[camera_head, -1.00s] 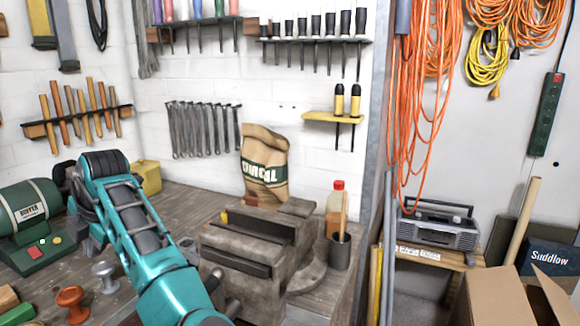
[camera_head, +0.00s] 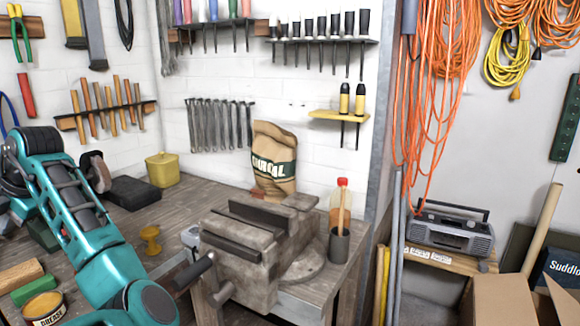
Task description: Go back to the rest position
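My teal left arm (camera_head: 85,225) rises from the lower left and bends at a dark joint near the left edge. No fingertips of my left gripper can be made out. My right arm and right gripper are not in view. The grey vise (camera_head: 245,235) stands on the front corner of the wooden workbench (camera_head: 195,195), to the right of my arm and apart from it in the picture. Its handle (camera_head: 195,272) sticks out to the front left.
Near my arm are a grease tin (camera_head: 43,308), a green block (camera_head: 35,288) and a yellow knob-shaped piece (camera_head: 150,238). A radio (camera_head: 450,230) and cardboard box (camera_head: 500,298) are at the right.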

